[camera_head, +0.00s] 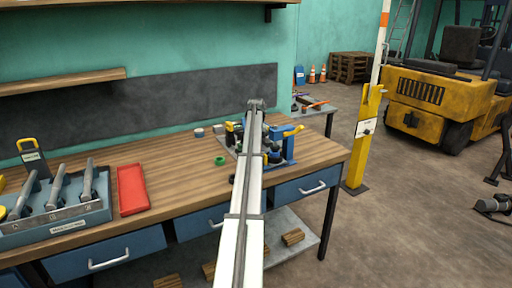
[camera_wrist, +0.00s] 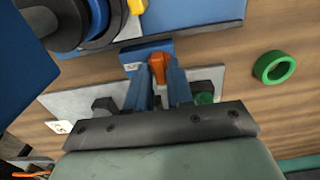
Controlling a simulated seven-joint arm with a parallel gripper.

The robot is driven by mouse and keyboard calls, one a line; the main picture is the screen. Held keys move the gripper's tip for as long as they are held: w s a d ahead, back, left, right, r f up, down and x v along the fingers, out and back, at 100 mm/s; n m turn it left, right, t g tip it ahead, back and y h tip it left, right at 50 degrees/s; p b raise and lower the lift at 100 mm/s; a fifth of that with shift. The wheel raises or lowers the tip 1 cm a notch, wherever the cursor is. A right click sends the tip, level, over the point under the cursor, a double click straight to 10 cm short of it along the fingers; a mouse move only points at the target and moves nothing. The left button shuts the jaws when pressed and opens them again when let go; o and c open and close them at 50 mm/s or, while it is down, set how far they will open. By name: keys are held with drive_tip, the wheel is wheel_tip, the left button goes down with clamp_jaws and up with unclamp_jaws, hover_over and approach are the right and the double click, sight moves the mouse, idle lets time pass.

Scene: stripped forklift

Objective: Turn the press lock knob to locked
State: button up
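The orange press lock knob (camera_wrist: 159,67) shows in the wrist view, on a blue block (camera_wrist: 136,53) with a small white label. My gripper (camera_wrist: 159,76) has its two blue-grey fingers on either side of the knob, with the tips close against it. I cannot tell whether they press on it. The marking on the label is too small to read, so the knob's setting is unclear. In the head view my arm reaches over the bench and hides the gripper and knob. The blue press (camera_head: 289,149) with its yellow lever stands just right of my arm.
A green ring lies on the wooden bench (camera_head: 180,160), in the wrist view (camera_wrist: 274,67) right of the gripper. A dark cylinder and blue parts crowd the wrist view's upper left. A red tray (camera_head: 131,189) and a tool holder (camera_head: 62,226) are on the bench's left.

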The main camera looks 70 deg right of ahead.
clamp_jaws()
drive_tip(key=m, duration=0.4)
drive_tip(key=shift+m, duration=0.3)
drive_tip(key=m, duration=0.3)
drive_tip(key=shift+m, duration=0.3)
drive_tip(key=m, duration=0.5)
drive_tip(key=shift+m, duration=2.4)
